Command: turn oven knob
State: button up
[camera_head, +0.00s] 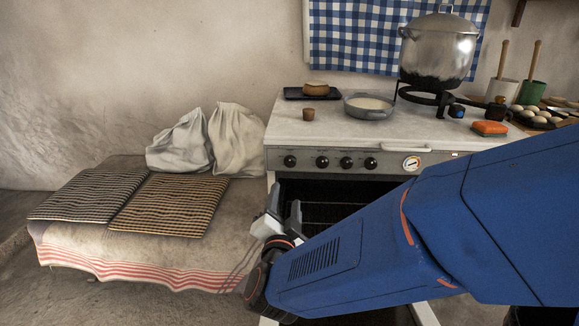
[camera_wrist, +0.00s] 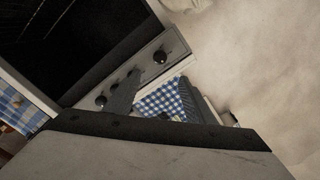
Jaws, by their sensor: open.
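The oven (camera_head: 402,178) has a grey front panel with a row of dark round knobs and a white dial at its right end. The leftmost knob (camera_head: 289,161) is uncovered, as are the second knob (camera_head: 322,162), third knob (camera_head: 346,162) and fourth knob (camera_head: 370,163). My gripper (camera_head: 285,206) is open and empty, below the leftmost knob and apart from it in the picture. In the wrist view the panel runs diagonally, with one knob (camera_wrist: 160,56) clear near its upper end; a grey shape partly covers the row.
The oven cavity (camera_head: 330,197) is dark, with rack bars showing. On the stovetop (camera_head: 340,130) stand a steel pot (camera_head: 438,50), a shallow pan (camera_head: 369,106) and an orange item (camera_head: 489,128). A cloth-covered bench (camera_head: 130,250) with striped mats and white sacks stands at left.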

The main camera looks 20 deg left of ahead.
aim_at(290, 164)
jog(key=x, duration=1.7)
jog(key=shift+w, duration=0.1)
jog(key=c, duration=1.1)
jog(key=shift+o, duration=0.2)
jog(key=shift+n, duration=0.3)
jog(key=n, duration=0.6)
jog(key=shift+f+n, duration=0.1)
jog(key=shift+n, duration=0.2)
jog(key=n, duration=0.6)
jog(key=shift+n, duration=0.4)
